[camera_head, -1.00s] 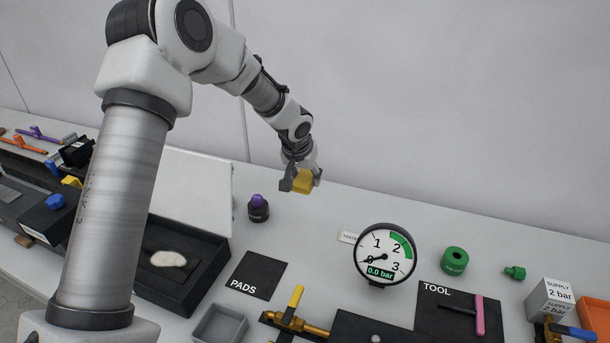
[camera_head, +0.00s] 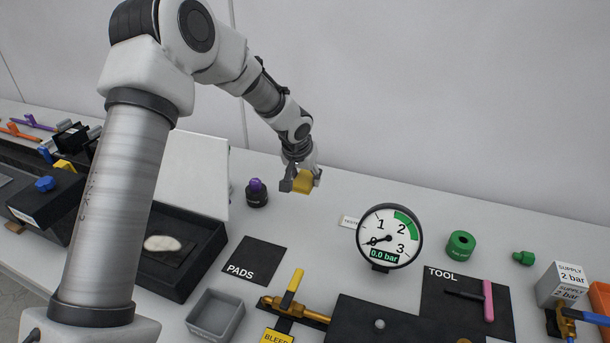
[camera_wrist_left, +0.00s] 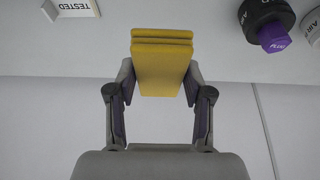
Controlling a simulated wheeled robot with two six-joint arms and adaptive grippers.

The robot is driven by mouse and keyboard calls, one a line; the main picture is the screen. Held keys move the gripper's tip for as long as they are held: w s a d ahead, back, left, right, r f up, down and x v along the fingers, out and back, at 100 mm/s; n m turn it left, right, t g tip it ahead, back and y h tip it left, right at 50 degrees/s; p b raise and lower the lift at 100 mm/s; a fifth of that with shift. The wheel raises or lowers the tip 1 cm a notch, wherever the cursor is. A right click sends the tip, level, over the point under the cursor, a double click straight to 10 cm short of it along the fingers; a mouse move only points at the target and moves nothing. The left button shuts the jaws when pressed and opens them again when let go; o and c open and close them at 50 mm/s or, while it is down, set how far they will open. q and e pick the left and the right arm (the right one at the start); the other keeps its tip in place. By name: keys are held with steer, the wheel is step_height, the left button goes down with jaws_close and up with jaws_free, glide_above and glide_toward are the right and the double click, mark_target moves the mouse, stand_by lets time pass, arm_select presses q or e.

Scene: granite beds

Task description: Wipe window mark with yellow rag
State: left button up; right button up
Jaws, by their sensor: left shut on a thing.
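The yellow rag (camera_head: 302,183) is a folded block held in my left gripper (camera_head: 301,181), above the back of the bench. In the left wrist view the rag (camera_wrist_left: 162,62) sits between both fingers of the gripper (camera_wrist_left: 160,85), which are shut on its sides. The round gauge (camera_head: 389,237) stands to the right, with a white face, a green band and a 0.0 bar readout. I cannot make out a mark on its window at this size. My right gripper is not in view.
A black bottle with a purple top (camera_head: 257,193) stands left of the rag. A PADS mat (camera_head: 255,260), a grey tray (camera_head: 216,314), a yellow-handled valve (camera_head: 292,290) and a TOOL mat (camera_head: 440,300) lie in front. A green ring (camera_head: 461,245) stands right of the gauge.

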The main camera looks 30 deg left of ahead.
arm_select(q)
steer(key=b, duration=0.5)
glide_above(306, 212)
steer(key=s, duration=0.1)
steer(key=shift+s+d+f, duration=0.1)
steer(key=shift+d+f, duration=0.05)
steer(key=shift+f, duration=1.3)
steer(key=shift+d+f, duration=0.1)
steer(key=shift+f, duration=1.35)
steer(key=o, duration=1.1)
steer(key=shift+f+b, duration=2.1)
steer(key=shift+f, duration=0.45)
steer(key=shift+s, duration=0.1)
